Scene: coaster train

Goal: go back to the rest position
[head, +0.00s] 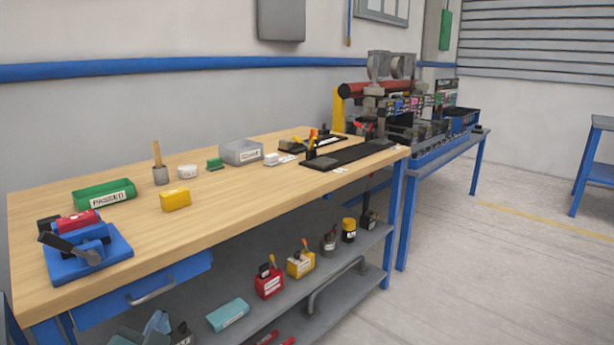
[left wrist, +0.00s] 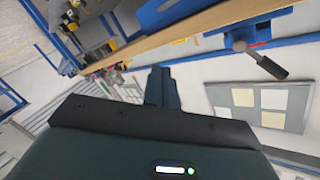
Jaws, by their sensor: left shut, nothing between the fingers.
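My left gripper (left wrist: 162,74) shows in the left wrist view as two dark fingers pressed together, with nothing between them. It is in free space, apart from the workbench edge (left wrist: 210,20) that runs across the top of that view. I cannot make out either gripper clearly in the head view. My right gripper is not in view.
The wooden workbench (head: 235,199) holds a blue lever fixture (head: 105,262), a green box (head: 104,194), a yellow block (head: 175,200) and a grey bin (head: 241,151). A lower shelf (head: 355,250) holds several containers. Floor (head: 480,270) is clear at right.

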